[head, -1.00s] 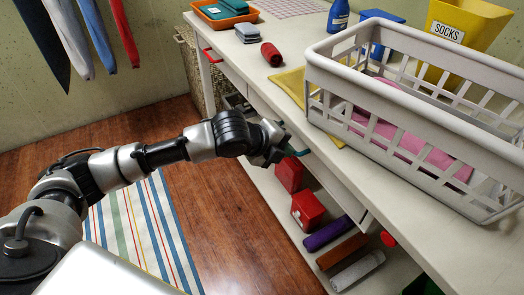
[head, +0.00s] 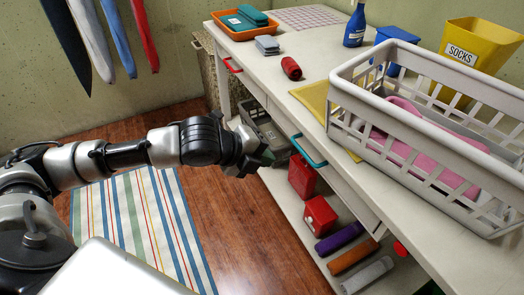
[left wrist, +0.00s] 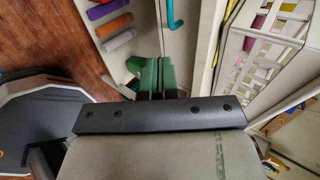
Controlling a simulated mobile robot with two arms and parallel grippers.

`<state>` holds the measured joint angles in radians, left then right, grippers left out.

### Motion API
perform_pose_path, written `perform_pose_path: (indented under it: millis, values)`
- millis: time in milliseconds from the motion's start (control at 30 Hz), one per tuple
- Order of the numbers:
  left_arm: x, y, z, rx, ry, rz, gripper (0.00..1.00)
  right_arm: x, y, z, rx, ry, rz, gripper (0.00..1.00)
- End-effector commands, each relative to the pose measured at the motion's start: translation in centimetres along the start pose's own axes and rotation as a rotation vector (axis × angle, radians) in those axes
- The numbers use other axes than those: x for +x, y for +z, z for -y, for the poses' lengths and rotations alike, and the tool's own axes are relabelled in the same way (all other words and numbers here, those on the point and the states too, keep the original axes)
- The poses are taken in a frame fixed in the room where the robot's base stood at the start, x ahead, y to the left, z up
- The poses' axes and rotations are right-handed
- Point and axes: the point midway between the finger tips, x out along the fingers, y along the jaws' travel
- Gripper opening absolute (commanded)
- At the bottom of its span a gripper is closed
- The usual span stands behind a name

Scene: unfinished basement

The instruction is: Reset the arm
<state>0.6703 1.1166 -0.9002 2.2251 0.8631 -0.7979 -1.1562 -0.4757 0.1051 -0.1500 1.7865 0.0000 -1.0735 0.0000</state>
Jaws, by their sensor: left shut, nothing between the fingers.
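My left arm reaches in from the left in the head view, over the floor beside the white table (head: 440,232). Its gripper (head: 264,160) is shut and empty, to the left of the teal drawer handle (head: 308,151) and apart from it. In the left wrist view the green fingertips (left wrist: 157,74) are together with nothing between them, and the teal handle (left wrist: 173,14) shows beyond them. My right gripper is in neither view.
On the table are a laundry basket (head: 418,152) with pink cloth, a yellow socks bin (head: 470,62), a blue bottle (head: 354,27) and an orange tray (head: 229,28). Red boxes (head: 320,216) and rolled items (head: 340,238) lie on the lower shelf. A striped rug (head: 140,225) covers floor.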

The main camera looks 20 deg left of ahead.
Motion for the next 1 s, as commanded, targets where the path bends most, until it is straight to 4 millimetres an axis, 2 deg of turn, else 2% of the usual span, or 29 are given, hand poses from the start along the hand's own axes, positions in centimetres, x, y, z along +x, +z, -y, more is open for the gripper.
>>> perform_pose_path:
  millis: [133, 267, 367, 467, 567, 667, 733, 800, 900, 1000]
  values:
    - [-0.6, 0.0, 0.0, 0.000, 0.001, 0.000, 0.00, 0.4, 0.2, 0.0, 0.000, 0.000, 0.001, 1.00]
    - [-0.3, -0.1, -0.2, -0.018, 0.000, -0.002, 0.00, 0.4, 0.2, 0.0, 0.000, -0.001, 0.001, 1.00]
    - [1.4, -0.6, -0.9, -0.106, -0.004, -0.003, 0.00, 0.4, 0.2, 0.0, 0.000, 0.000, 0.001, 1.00]
    - [4.4, -1.2, -2.7, -0.298, -0.004, 0.011, 0.00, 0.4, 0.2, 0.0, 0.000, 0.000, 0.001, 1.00]
    - [7.7, -1.8, -6.1, -0.580, 0.007, 0.059, 0.00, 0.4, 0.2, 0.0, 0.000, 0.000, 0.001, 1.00]
    - [10.4, -2.5, -11.3, -0.895, 0.042, 0.146, 0.00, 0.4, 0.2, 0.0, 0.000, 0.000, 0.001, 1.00]
    - [11.7, -3.3, -16.0, -1.121, 0.081, 0.231, 0.00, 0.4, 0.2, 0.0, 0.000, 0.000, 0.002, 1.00]
    - [12.2, -4.3, -20.9, -1.318, 0.125, 0.328, 0.00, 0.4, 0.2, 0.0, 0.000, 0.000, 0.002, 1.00]
    - [12.1, -6.0, -26.5, -1.523, 0.178, 0.453, 0.00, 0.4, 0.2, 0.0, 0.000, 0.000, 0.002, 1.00]
    - [11.6, -7.9, -31.1, -1.670, 0.225, 0.563, 0.00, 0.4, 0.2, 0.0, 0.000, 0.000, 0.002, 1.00]
